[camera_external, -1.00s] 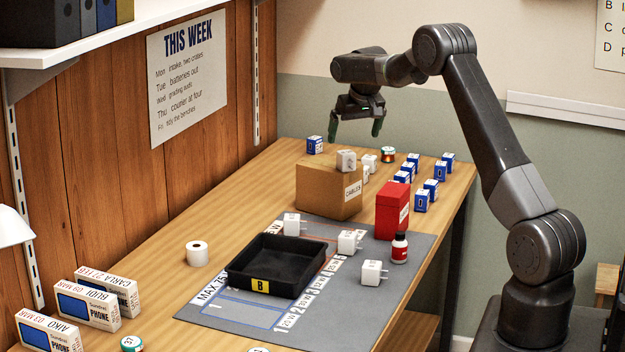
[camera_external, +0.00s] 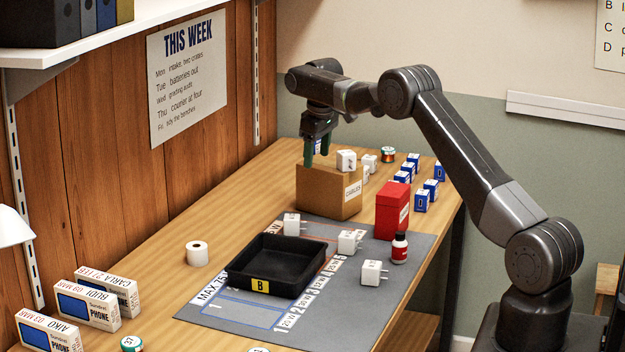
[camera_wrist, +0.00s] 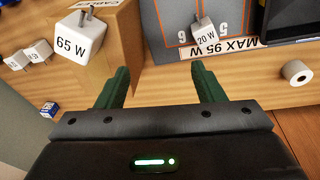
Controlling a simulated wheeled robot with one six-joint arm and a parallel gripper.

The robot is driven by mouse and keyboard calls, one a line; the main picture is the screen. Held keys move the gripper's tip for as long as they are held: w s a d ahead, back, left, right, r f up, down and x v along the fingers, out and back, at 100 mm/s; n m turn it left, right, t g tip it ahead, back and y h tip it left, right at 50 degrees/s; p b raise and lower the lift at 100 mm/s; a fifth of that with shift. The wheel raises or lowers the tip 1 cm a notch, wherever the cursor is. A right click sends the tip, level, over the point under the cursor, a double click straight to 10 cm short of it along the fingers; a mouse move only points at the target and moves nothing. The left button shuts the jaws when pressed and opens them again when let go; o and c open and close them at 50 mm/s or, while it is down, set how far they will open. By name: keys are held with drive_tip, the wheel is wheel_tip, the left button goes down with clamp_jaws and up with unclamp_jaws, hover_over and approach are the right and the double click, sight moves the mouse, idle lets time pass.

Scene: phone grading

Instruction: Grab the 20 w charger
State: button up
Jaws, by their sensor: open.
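The 20 W charger (camera_wrist: 204,35), a white cube with metal prongs and a "20 W" label, sits on the grey mat near the "MAX 95 W" strip in the wrist view. In the external view it is the white charger (camera_external: 291,224) at the mat's far left, behind the black tray. My gripper (camera_external: 317,160) points down beside the far left of the cardboard box, apart from the charger. In the wrist view my gripper (camera_wrist: 160,72) has its green fingers spread with nothing between them.
A 65 W charger (camera_wrist: 79,38) sits on top of the cardboard box (camera_external: 322,188). The black tray (camera_external: 262,285), other white chargers (camera_external: 349,242), a red box (camera_external: 391,212) and a bottle (camera_external: 399,248) stand nearby.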

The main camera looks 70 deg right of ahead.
sight(294, 216)
drive_tip(key=w+a+f+n+g+y, duration=0.1)
drive_tip(key=w+a+f+n+g, duration=0.1)
drive_tip(key=w+a+f+n, duration=0.3)
drive_tip(key=f, duration=0.2)
drive_tip(key=s+f, duration=0.1)
drive_tip(key=f, duration=0.3)
drive_tip(key=shift+s+a+f, duration=0.2)
drive_tip(key=shift+a+f, duration=0.1)
drive_tip(key=shift+a, duration=0.1)
drive_tip(key=shift+a+f+p, duration=0.15)
drive_tip(key=shift+f+p, duration=0.15)
drive_tip(key=shift+f, duration=1.1)
drive_tip(key=shift+a+f+p, duration=0.15)
drive_tip(key=shift+f+p, duration=0.15)
drive_tip(key=shift+f, duration=1.05)
drive_tip(key=c, duration=1.1)
